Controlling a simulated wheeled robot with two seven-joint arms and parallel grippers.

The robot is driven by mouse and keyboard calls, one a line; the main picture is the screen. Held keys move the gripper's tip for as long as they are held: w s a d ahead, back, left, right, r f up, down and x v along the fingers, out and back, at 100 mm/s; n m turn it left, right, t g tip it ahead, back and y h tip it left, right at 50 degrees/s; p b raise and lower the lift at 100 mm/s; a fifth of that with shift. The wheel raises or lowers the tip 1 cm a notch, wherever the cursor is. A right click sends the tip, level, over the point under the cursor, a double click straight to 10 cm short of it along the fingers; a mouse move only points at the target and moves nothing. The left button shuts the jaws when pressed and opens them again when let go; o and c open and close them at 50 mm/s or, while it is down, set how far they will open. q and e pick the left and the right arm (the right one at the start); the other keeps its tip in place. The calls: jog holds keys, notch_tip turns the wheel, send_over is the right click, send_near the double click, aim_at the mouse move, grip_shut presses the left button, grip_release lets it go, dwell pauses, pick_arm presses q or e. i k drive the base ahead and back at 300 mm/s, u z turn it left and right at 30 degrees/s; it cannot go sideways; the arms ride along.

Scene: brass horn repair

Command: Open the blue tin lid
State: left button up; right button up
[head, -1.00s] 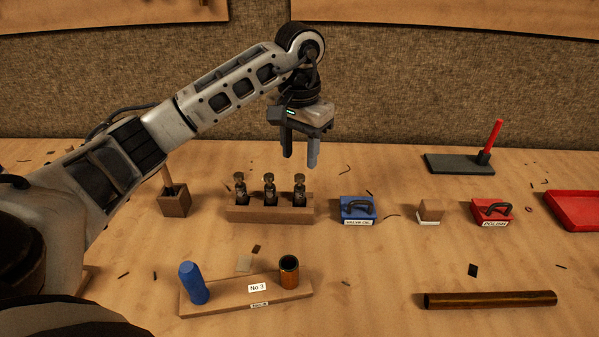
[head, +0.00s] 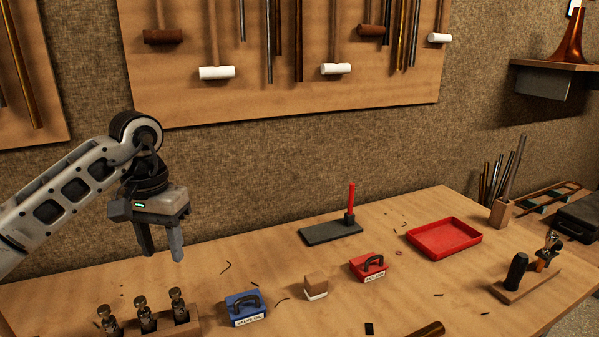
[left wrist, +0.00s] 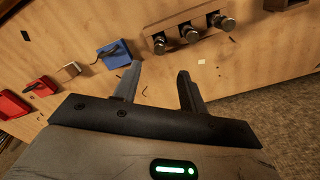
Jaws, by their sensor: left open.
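The blue tin (head: 246,311) stands on the bench in the head view, with a dark handle (head: 243,299) on its lid and a white label reading "VALVE OIL". The lid looks shut. The tin also shows in the left wrist view (left wrist: 113,57), left of the fingers. My left gripper (head: 162,245) is open and empty, fingers pointing down, above the bench and to the left of the tin. It also shows in the left wrist view (left wrist: 160,85), its two fingers apart with bare bench between them. My right gripper is not in view.
A wooden block with several valves (head: 181,330) stands left of the tin. To the right are a small wood-and-white block (head: 315,287), a red tin (head: 368,268), a grey plate with a red post (head: 330,233) and a red tray (head: 443,237). Small dark scraps lie about.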

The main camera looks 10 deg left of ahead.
aim_at(246, 303)
jog(key=k, duration=1)
